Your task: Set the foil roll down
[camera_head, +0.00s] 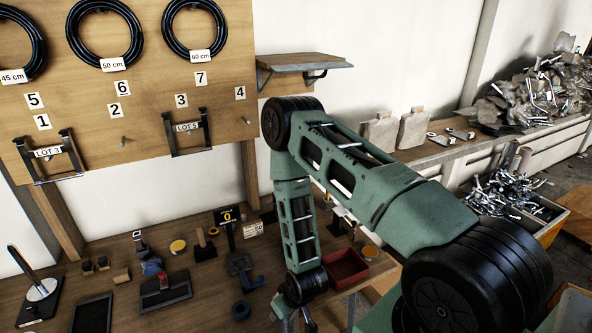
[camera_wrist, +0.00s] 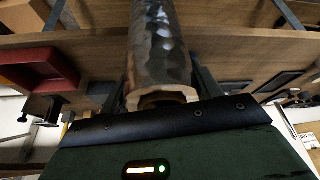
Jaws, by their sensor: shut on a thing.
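The foil roll (camera_wrist: 160,48) shows in the wrist view as a crumpled silver cylinder with a pale core end towards the camera. My gripper (camera_wrist: 160,88) is shut on it, with dark fingers along both sides. The roll's far end is cut off at the top of the frame. In the head view my gripper (camera_head: 304,318) is at the bottom edge, by the front of the workbench (camera_head: 205,285). It points down and is partly cut off, so the roll cannot be made out clearly there.
A red tray (camera_head: 346,267) lies on the bench right of my forearm. A pegboard (camera_head: 130,85) with hoses and brackets rises behind. A wall shelf (camera_head: 303,62) is empty.

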